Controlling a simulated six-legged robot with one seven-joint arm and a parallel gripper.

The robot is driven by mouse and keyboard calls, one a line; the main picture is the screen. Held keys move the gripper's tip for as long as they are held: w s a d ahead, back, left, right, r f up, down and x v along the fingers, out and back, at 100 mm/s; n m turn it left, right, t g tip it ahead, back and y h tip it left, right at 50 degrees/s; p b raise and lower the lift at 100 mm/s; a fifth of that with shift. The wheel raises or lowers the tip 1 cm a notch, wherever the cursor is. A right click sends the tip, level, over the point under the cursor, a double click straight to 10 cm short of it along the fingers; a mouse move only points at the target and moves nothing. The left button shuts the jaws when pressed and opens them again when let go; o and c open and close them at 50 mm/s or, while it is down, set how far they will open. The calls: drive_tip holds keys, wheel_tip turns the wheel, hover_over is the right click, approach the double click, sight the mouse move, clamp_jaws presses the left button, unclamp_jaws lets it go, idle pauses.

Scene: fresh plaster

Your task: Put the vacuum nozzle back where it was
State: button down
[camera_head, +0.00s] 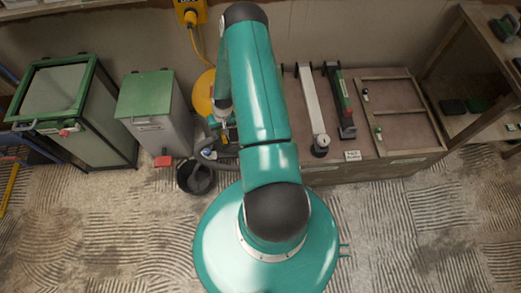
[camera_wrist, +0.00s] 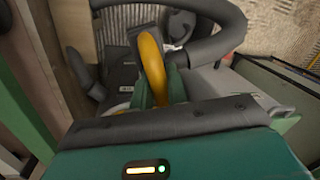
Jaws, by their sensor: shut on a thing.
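My gripper (camera_wrist: 162,85) is shut on a curved yellow grip (camera_wrist: 151,60), which seems to belong to the dark vacuum nozzle (camera_wrist: 120,75). A thick dark grey hose (camera_wrist: 228,30) loops over the top of the wrist view. In the head view my gripper (camera_head: 222,128) is left of the bench, largely covered by my own arm. The hose (camera_head: 218,163) curves beside a black bucket-like container (camera_head: 197,178) on the floor. The nozzle's lower end and how it meets what is under it are hidden.
A low bench (camera_head: 290,95) with long tools, a wooden frame (camera_head: 398,110) and a small label card (camera_head: 353,156) is at the right. A yellow disc (camera_head: 203,92) is by the wall.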

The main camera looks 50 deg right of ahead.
drive_tip(key=s+d+f+m, duration=0.4)
drive_tip(key=s+d+f, duration=0.3)
drive_tip(key=s+d, duration=0.5)
drive_tip(key=shift+t+h, duration=0.3)
drive_tip(key=f, duration=0.9)
drive_tip(key=shift+s+f, duration=0.25)
drive_tip(key=shift+f, duration=0.15)
drive_tip(key=shift+f, duration=0.1)
drive_tip(key=c, duration=1.4)
unclamp_jaws()
